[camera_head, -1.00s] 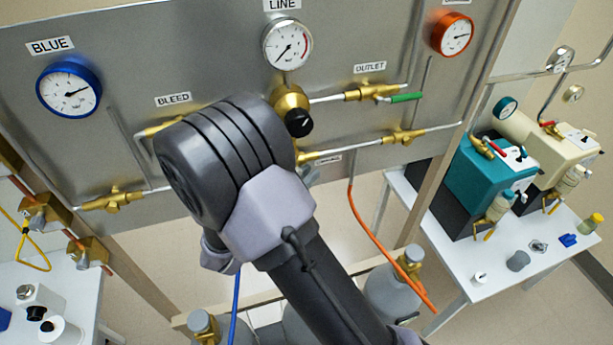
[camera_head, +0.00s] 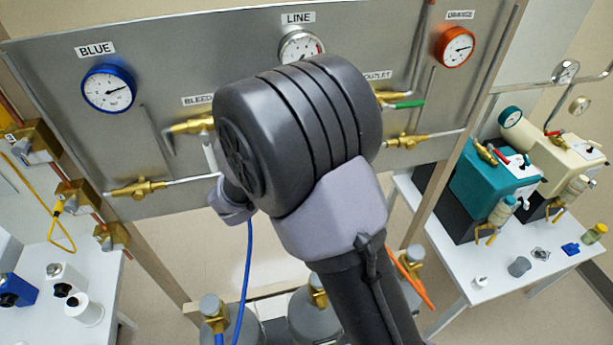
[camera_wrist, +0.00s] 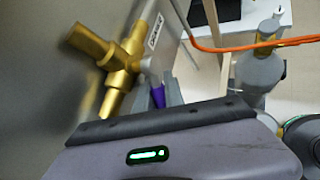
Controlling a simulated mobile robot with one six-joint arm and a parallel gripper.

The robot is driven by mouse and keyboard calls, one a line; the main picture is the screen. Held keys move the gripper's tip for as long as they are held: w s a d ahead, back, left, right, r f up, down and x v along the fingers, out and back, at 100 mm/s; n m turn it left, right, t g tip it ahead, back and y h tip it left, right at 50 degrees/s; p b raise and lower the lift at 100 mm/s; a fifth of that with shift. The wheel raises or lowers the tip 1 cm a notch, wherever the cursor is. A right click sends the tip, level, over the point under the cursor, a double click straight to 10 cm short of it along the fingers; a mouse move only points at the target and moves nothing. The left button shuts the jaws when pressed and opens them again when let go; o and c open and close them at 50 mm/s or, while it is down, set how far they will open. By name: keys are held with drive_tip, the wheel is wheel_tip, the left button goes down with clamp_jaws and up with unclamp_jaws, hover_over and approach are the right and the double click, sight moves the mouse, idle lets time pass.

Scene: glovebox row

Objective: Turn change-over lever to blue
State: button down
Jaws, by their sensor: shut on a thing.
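In the wrist view, my gripper (camera_wrist: 158,92) is shut on a small purple piece (camera_wrist: 157,96), which looks like the change-over lever's handle. Only a short stretch of it shows between the grey fingers. A brass fitting with branching stubs (camera_wrist: 118,62) sits on the panel just left of the fingers. In the head view, my dark arm hides the gripper and the lever. The blue gauge (camera_head: 108,88) is at the panel's left, the orange gauge (camera_head: 455,46) at its right. The lever's angle cannot be told.
The grey panel (camera_head: 190,60) carries brass valves, such as the lower-left valve (camera_head: 137,188), and the line gauge (camera_head: 300,46). Gas cylinders (camera_head: 310,320) stand below. An orange hose (camera_wrist: 235,45) runs close by. A bench (camera_head: 455,250) with pumps is at right.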

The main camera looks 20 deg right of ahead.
drive_tip(key=shift+a+y, duration=0.15)
drive_tip(key=shift+y, duration=0.35)
drive_tip(key=c, duration=1.7)
unclamp_jaws()
